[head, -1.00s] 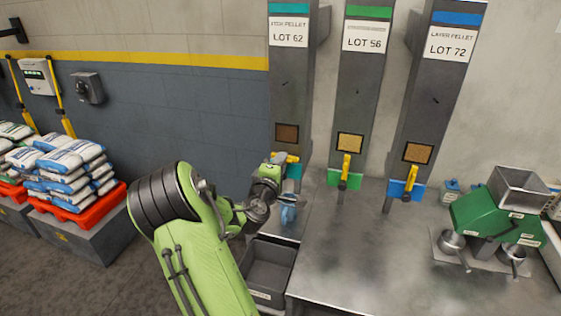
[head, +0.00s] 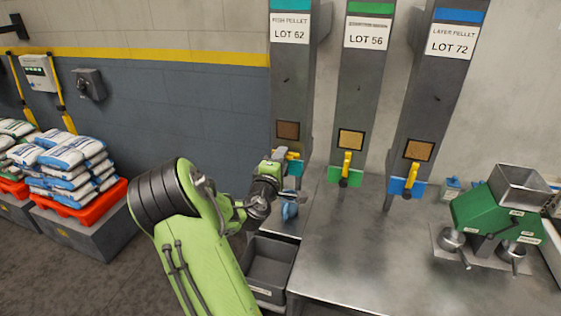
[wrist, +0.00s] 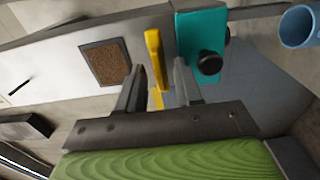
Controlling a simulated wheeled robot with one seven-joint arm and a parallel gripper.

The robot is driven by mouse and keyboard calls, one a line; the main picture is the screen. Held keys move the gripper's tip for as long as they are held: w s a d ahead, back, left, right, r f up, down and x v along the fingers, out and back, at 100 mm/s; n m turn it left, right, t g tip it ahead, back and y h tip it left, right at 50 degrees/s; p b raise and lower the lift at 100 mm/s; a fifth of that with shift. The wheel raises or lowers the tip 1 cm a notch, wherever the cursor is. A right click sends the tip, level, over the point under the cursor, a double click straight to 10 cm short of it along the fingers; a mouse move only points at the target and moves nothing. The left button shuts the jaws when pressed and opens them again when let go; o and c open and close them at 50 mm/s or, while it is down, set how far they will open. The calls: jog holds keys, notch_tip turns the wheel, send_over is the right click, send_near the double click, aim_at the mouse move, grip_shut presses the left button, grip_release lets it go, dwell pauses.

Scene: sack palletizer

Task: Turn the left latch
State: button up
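The left latch is a yellow handle (head: 292,155) on the teal-marked LOT 62 column (head: 290,100). In the head view it lies roughly level and my gripper (head: 278,158) partly hides it. In the wrist view the yellow handle (wrist: 155,58) shows beside a teal plate (wrist: 200,38) with a black knob (wrist: 209,63). My gripper (wrist: 158,88) is open, its two fingers apart on either side of the handle's line. I cannot tell whether either finger touches it.
A blue cup (head: 290,211) is below the left column, close to my wrist; it also shows in the wrist view (wrist: 299,27). A grey bin (head: 285,250) sits lower down. Similar yellow latches are on the middle (head: 346,165) and right (head: 411,178) columns. The steel table's (head: 370,245) front is clear.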

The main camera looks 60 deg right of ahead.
jog(key=s+a+b, duration=0.2)
jog(key=a+b, duration=0.8)
jog(key=a, duration=0.5)
jog(key=shift+s+a, duration=0.2)
jog(key=shift+a, duration=0.1)
